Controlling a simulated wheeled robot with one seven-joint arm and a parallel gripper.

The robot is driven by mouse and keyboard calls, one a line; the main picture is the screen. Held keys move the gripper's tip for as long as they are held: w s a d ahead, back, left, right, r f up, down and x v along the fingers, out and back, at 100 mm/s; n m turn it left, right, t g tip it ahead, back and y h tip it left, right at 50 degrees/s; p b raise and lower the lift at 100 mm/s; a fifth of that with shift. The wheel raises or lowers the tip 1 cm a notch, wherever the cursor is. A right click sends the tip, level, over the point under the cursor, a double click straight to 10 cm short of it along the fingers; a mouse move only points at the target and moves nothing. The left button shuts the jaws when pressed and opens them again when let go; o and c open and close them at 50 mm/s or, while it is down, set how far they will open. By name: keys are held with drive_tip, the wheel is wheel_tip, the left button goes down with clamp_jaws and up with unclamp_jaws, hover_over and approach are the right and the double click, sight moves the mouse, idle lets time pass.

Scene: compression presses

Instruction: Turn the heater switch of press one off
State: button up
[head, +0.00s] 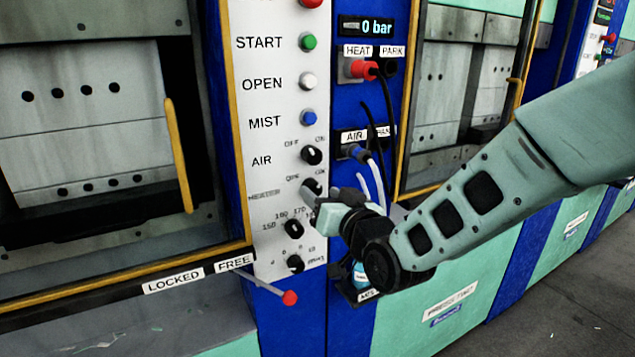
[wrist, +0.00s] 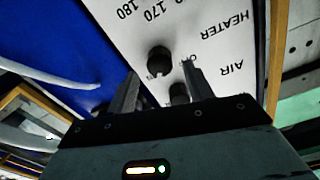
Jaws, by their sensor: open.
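The heater switch of press one is a black rotary knob (wrist: 158,58) on the white control panel (head: 262,120), beside the HEATER label (wrist: 225,25). In the wrist view it shows between my two fingertips, with clear space on both sides. My gripper (head: 320,202) is open and empty, right at the heater row of the panel. In the head view my fingers largely cover this knob, so its pointer direction is not clear. I cannot tell whether the fingers reach around it or stop just short.
The air switch (head: 312,155) sits just above, the temperature knob (head: 292,228) and timer knob (head: 295,264) below. Hose plugs (head: 364,69) and hanging hoses (head: 388,105) are close on the right. A red-tipped lever (head: 289,298) sticks out below the panel.

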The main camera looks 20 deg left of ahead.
sight(312, 188)
drive_tip(key=shift+x, duration=1.4)
drive_tip(key=shift+c, duration=0.3)
drive_tip(key=c, duration=0.9)
